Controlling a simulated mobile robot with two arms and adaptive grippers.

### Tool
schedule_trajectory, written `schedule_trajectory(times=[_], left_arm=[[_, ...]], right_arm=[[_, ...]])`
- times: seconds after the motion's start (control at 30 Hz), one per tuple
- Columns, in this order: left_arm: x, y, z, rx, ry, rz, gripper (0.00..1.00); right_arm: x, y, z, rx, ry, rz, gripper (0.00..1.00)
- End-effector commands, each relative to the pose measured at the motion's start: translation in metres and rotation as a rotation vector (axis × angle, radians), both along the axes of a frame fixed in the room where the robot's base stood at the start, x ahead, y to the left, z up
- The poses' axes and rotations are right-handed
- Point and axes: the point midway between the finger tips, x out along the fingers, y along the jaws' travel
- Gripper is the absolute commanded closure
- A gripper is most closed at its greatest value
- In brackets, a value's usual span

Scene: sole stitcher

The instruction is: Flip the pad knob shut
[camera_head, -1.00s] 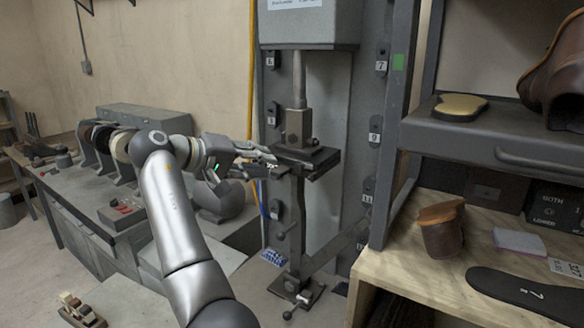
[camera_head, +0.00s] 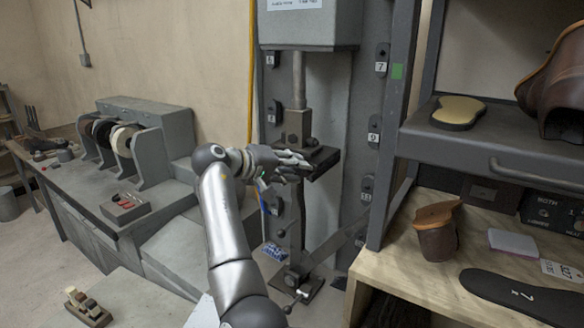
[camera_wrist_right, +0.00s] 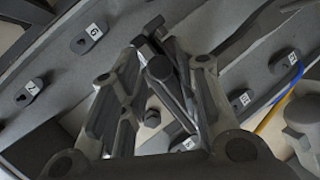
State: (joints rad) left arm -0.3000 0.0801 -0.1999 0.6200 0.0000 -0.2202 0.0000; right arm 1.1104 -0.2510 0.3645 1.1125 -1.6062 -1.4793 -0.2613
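The press of the sole stitcher stands in the middle of the head view, with a dark flat pad plate (camera_head: 322,163) under a metal block (camera_head: 298,126). My right gripper (camera_head: 303,163) is at the left front edge of this plate; contact cannot be told. In the right wrist view its two fingers (camera_wrist_right: 165,75) stand apart, with a dark bar and rounded knob (camera_wrist_right: 160,69) showing in the gap. I cannot tell whether this is the pad knob or whether the fingers touch it. A smaller round knob (camera_wrist_right: 152,117) shows below. My left gripper is out of view.
Numbered switches, such as the one marked 9 (camera_head: 373,136), line the press frame. A shelf (camera_head: 490,150) and wooden bench (camera_head: 400,262) crowd the right. A grey grinder bench (camera_head: 105,205) stands left.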

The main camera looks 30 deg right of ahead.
Motion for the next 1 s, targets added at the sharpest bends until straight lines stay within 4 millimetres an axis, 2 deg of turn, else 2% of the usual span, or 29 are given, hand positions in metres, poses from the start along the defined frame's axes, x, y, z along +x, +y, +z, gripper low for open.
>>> schedule_trajectory(times=[0.03,0.27,0.67,1.0], left_arm=[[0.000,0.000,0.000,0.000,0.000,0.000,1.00],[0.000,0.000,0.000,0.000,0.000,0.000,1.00],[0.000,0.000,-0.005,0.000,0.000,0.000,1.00],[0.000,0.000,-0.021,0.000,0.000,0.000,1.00]], right_arm=[[0.000,0.000,0.000,0.000,0.000,0.000,0.71],[0.000,0.000,0.000,0.001,0.000,0.000,1.00],[-0.001,0.000,-0.001,0.026,-0.064,-0.001,1.00],[-0.003,-0.001,-0.001,0.126,-0.305,-0.001,1.00]])
